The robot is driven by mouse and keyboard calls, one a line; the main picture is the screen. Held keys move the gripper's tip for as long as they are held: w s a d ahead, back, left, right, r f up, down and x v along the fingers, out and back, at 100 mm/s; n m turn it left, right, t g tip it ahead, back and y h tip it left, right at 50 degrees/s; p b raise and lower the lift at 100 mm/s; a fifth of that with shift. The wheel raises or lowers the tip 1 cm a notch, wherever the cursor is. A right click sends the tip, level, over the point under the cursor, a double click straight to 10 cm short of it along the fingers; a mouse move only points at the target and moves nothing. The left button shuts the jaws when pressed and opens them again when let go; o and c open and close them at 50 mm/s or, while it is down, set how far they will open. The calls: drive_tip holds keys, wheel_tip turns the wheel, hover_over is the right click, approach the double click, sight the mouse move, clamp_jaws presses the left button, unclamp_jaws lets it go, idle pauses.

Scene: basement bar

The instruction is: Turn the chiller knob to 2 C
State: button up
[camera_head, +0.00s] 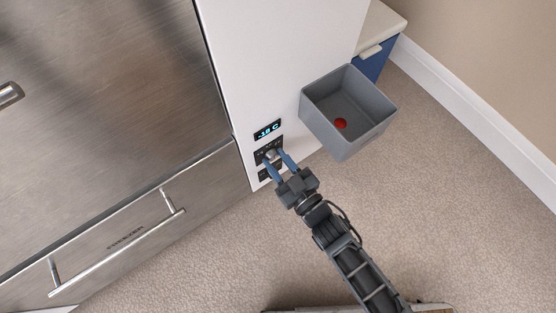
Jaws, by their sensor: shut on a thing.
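The chiller knob (271,155) is a small pale knob on a dark control panel on the white side panel (250,60). My gripper (275,161) is shut on the knob, with its two blue fingers on either side of it. Above the knob, a small dark display (268,130) shows glowing blue characters that look like "-18 C". Marks beside the knob are too small to read, and the fingers cover part of it. Another small dark panel (264,175) sits just below.
A grey open bin (373,130) with a red round thing (341,123) inside is right of the panel. A steel freezer drawer (125,225) with a bar handle is at left. A blue cabinet (378,61) stands behind the bin. Carpet (450,220) is clear at right.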

drive_tip(key=shift+m, duration=0.3)
drive_tip(key=m, duration=0.4)
drive_tip(key=shift+m+p, duration=0.3)
drive_tip(key=m, duration=0.4)
drive_tip(key=shift+m, duration=0.3)
drive_tip(key=shift+s, duration=0.1)
drive_tip(key=o, duration=1)
drive_tip(key=shift+a, duration=0.1)
drive_tip(key=shift+o, duration=0.2)
drive_tip(key=p+v, duration=0.2)
drive_tip(key=v, duration=0.5)
drive_tip(key=shift+s+d, duration=0.25)
drive_tip(key=shift+s, duration=0.05)
